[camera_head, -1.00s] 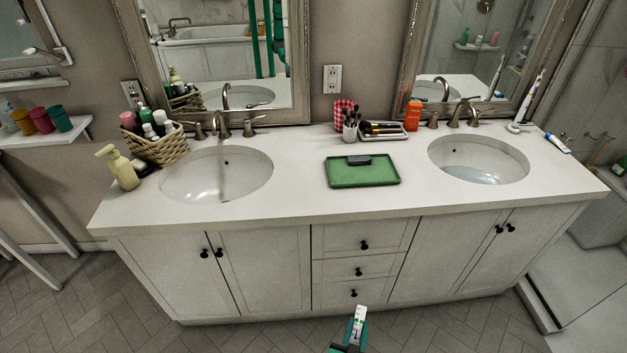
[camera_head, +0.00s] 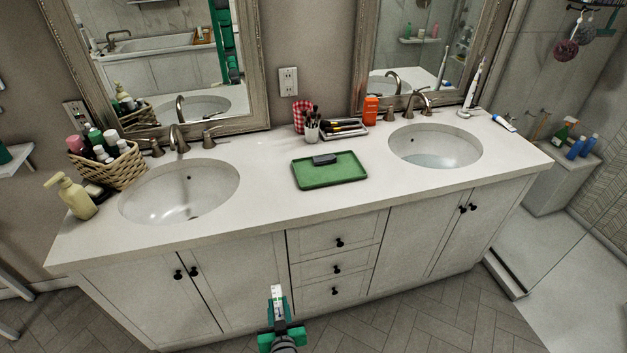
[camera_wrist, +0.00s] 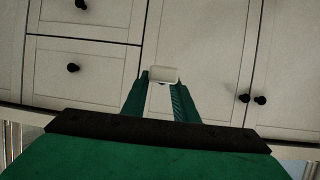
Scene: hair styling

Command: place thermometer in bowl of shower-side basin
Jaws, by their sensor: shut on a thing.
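My gripper (camera_head: 278,309) is at the bottom of the head view, in front of the cabinet drawers and below the counter top. It is shut on the thermometer (camera_head: 276,291), a small white stick that points up and away. In the wrist view the white end of the thermometer (camera_wrist: 163,75) shows between the two green fingertips (camera_wrist: 161,88). The shower-side basin (camera_head: 435,147) is the right one, nearer the glass shower, and its bowl seems to hold some water. My gripper is well to the left of it and lower.
A green tray (camera_head: 330,169) with a dark block lies mid-counter. A toothbrush (camera_head: 472,86) and a tube (camera_head: 503,123) are right of the basin. The left basin (camera_head: 180,192) is empty.

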